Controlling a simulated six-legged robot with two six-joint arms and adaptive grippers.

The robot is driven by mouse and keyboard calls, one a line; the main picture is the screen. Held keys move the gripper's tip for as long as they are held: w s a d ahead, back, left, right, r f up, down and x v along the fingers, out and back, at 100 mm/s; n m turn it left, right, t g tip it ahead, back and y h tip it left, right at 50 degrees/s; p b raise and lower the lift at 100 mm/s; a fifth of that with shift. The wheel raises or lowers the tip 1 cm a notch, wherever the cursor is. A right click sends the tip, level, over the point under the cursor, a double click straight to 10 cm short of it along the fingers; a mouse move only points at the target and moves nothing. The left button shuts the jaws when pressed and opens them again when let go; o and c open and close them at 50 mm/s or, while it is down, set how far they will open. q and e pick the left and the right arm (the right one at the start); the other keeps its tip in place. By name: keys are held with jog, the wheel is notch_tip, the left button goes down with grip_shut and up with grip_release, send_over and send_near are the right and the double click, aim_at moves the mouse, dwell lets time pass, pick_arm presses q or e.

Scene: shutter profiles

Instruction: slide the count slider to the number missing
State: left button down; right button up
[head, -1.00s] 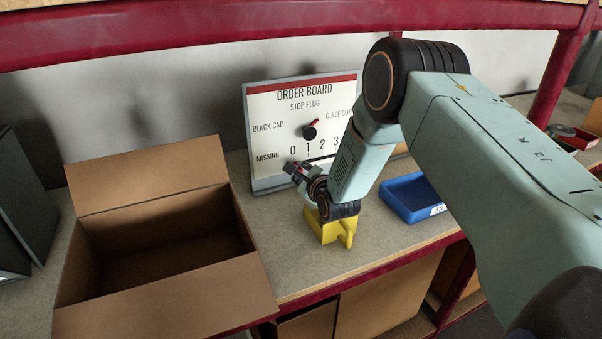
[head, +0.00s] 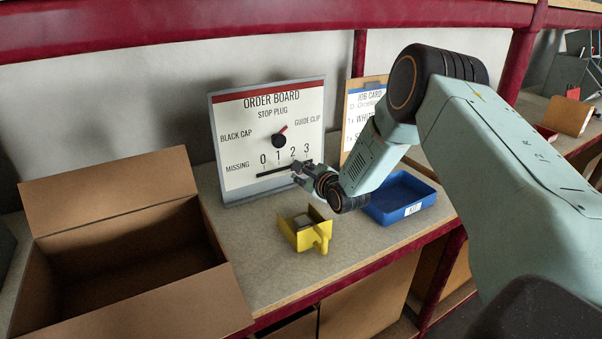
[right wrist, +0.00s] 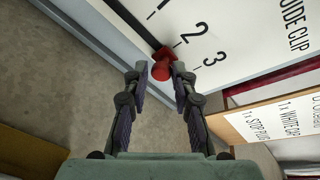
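The white order board (head: 240,150) stands upright at the back of the bench. Its numbers 0 to 3 run above a dark slot (head: 272,172). The red slider knob (right wrist: 161,70) shows in the right wrist view, its base near the 2 mark. In the head view my right gripper (head: 301,169) hides it. The right gripper's fingertips, also in the right wrist view (right wrist: 160,72), stand close on either side of the knob. A thin gap seems to show at the left finger; I cannot tell whether they grip. My left gripper is out of view.
The board's dial (head: 279,140) points up right toward GUIDE CLIP. A yellow bin (head: 318,238) and a blue bin (head: 418,209) stand on the bench. An open carton (head: 110,190) is at left. A job card (head: 357,110) stands behind my right arm.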

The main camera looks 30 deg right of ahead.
jog(key=o, duration=0.4)
jog(key=shift+f, duration=0.2)
jog(key=shift+r, duration=0.2)
jog(key=shift+v, duration=6)
